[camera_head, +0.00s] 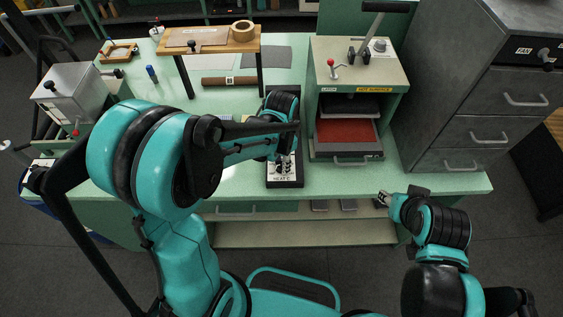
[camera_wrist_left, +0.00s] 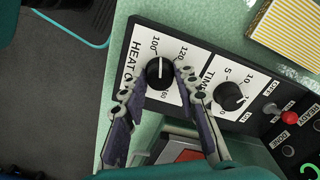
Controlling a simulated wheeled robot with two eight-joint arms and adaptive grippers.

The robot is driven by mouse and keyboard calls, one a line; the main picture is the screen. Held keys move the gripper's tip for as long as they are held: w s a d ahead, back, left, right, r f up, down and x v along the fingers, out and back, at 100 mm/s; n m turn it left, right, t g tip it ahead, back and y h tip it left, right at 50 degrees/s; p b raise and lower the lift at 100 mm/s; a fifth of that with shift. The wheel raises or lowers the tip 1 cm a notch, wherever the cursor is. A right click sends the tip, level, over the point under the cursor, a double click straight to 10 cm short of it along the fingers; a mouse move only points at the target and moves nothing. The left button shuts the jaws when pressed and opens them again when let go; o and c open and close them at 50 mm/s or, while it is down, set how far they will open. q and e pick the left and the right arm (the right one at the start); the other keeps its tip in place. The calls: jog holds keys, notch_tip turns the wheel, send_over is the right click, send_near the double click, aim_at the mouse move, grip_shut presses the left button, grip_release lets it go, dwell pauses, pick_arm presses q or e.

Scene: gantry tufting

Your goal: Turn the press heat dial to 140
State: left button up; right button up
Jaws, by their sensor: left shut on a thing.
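The heat dial (camera_wrist_left: 159,73) is a round black knob with a white pointer line on a white plate marked HEAT. The line points toward the top of the wrist picture, near the printed 100; I see no 140 mark clearly. My left gripper (camera_wrist_left: 160,70) has one finger on each side of the knob and is shut on it. In the head view, my left gripper (camera_head: 284,163) is over the front end of the black control panel (camera_head: 285,184), hiding the dial. My right gripper (camera_head: 385,197) is by the bench's front edge, away from the panel; its fingers are too small to judge.
The green press cabinet (camera_head: 357,84) stands to the right, with a grey drawer cabinet (camera_head: 468,100) beyond. A wooden stand (camera_head: 208,42) is behind.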

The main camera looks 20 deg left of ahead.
pick_arm(q)
jog(key=m, duration=0.5)
jog(key=shift+m, duration=0.3)
jog(key=m, duration=0.5)
jog(key=shift+b, duration=0.4)
jog(key=m, duration=0.5)
jog(key=shift+m, duration=2.7)
jog(key=o, duration=1.2)
jog(key=shift+c, duration=0.2)
